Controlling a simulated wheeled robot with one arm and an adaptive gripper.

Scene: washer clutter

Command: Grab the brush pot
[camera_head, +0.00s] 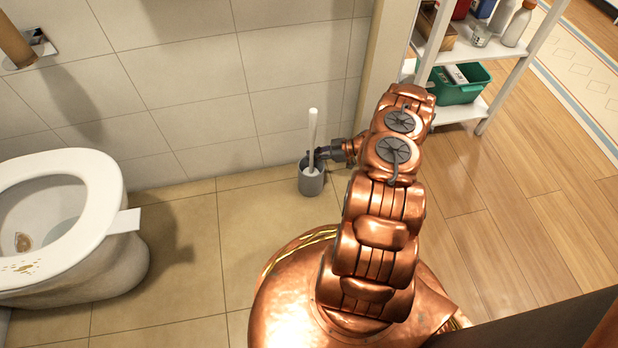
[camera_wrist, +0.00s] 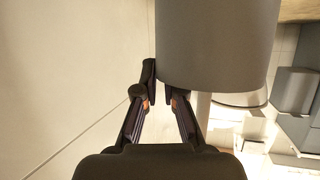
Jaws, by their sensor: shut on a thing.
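The brush pot (camera_head: 311,183) is a small grey cylinder standing upright on the tiled floor by the wall. A white brush handle (camera_head: 313,125) rises out of it. My gripper (camera_head: 318,156) reaches in from the right at the pot's upper edge. In the wrist view the pot (camera_wrist: 215,45) fills the upper right, and my gripper (camera_wrist: 162,88) is shut on it near its edge. One fingertip lies beside the pot's left side; the other is partly hidden. I cannot tell exactly how the fingers sit on the wall.
A white toilet (camera_head: 105,210) stands at the left with bare floor between it and the pot. The tiled wall (camera_head: 200,90) is close behind the pot. A white shelf (camera_head: 462,112) with a green bin (camera_head: 462,90) and bottles stands at the upper right.

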